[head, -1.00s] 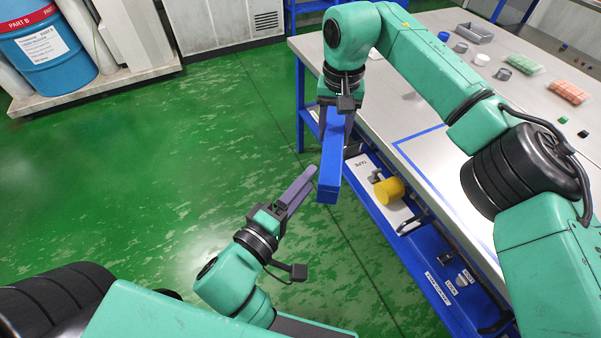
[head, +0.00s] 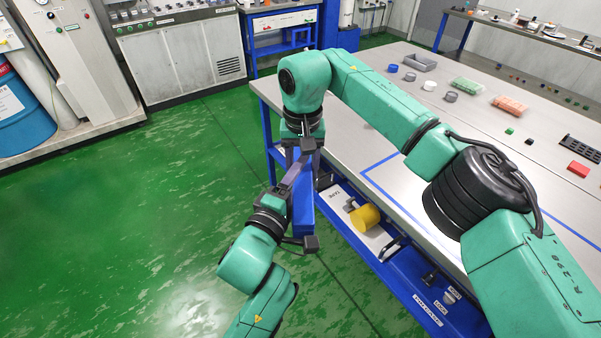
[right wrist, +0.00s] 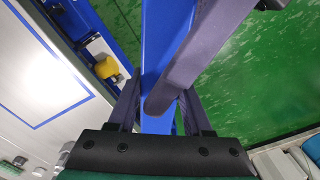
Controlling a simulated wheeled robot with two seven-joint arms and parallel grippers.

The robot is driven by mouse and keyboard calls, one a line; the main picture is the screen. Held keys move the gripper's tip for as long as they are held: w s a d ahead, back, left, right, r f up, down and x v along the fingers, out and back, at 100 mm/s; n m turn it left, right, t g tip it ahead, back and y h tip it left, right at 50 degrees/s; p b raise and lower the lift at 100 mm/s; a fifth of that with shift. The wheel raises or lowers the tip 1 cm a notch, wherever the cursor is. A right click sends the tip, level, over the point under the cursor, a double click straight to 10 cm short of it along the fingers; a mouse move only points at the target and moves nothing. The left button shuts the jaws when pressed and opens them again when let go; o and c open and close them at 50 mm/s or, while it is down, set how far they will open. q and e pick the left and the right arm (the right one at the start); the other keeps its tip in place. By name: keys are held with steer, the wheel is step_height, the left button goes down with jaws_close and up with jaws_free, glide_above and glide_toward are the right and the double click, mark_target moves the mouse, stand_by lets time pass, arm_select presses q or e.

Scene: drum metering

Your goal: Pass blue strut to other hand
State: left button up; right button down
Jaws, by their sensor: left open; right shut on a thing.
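The blue strut (head: 303,215) hangs below my right gripper (head: 301,150), which is shut on its upper end beside the table's left edge. In the right wrist view the strut (right wrist: 163,50) runs away from the right gripper (right wrist: 160,112). My left gripper (head: 290,178) is open and lies against the strut in the head view, its fingers pointing up toward the right gripper. One left finger (right wrist: 205,45) crosses in front of the strut in the right wrist view. I cannot tell whether the other finger is on the strut's far side.
The grey worktable (head: 345,135) is close on the right. Its blue lower shelf holds a yellow cylinder (head: 365,217). Small parts, a grey tray (head: 420,62) and red and green blocks lie on the tabletop. Green floor (head: 120,240) is open to the left.

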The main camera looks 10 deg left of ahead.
arm_select(q)
steer(key=shift+d, duration=0.1)
steer(key=shift+c, duration=0.3)
arm_select(e)
steer(key=shift+s+a+r, duration=0.1)
steer(key=shift+s+a, duration=0.05)
steer(key=shift+a, duration=0.05)
arm_select(q)
jaws_close()
steer(key=shift+r, duration=0.15)
steer(key=shift+s+r, duration=0.1)
steer(key=shift+r, duration=0.15)
arm_select(e)
steer(key=shift+f, duration=0.2)
steer(key=shift+c, duration=1.5)
jaws_free()
steer(key=shift+o, duration=0.3)
arm_select(q)
steer(key=shift+f, duration=0.15)
arm_select(e)
steer(key=shift+r, duration=0.1)
